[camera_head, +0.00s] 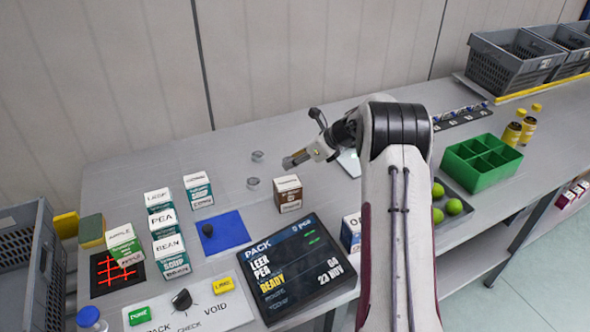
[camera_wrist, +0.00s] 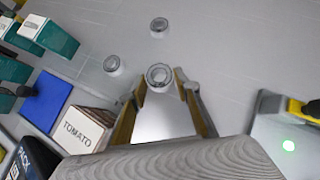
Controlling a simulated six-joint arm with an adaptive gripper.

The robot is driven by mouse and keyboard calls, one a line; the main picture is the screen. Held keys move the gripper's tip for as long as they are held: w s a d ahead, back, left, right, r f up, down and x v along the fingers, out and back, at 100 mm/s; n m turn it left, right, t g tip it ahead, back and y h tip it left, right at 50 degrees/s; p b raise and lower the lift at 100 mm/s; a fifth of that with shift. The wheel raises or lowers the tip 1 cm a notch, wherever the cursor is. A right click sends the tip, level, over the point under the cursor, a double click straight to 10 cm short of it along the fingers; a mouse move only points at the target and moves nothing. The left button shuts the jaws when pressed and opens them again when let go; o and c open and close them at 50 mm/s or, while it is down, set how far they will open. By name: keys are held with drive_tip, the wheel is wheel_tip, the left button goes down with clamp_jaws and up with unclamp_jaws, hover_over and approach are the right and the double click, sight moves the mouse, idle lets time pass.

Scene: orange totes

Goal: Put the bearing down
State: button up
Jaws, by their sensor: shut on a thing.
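My gripper (camera_head: 294,160) reaches left over the grey bench in the head view, shut on a bearing. In the wrist view the held bearing (camera_wrist: 159,77) is a small metal ring at the fingertips (camera_wrist: 160,88). Two similar bearings stand on the bench beyond it: one (camera_head: 257,156) farther back and one (camera_head: 252,183) nearer the front. They also show in the wrist view, one at the top (camera_wrist: 159,25) and one to the left (camera_wrist: 112,64). I cannot tell whether the held bearing touches the bench.
A brown-and-white tomato box (camera_head: 288,194) stands just in front of my gripper. A blue mat (camera_head: 223,232) with a dark round thing lies left of it. Several labelled boxes (camera_head: 165,225) stand farther left. A dark display (camera_head: 290,268) lies in front. Bench behind the bearings is clear.

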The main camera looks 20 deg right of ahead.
drive_tip(key=shift+f, duration=1.85)
drive_tip(key=shift+f, duration=0.15)
drive_tip(key=o, duration=1.1)
drive_tip(key=shift+s+d+r, duration=0.2)
drive_tip(key=shift+s+r, duration=0.05)
drive_tip(key=shift+r, duration=0.2)
drive_tip(key=v, duration=1.1)
drive_tip(key=shift+r, duration=0.1)
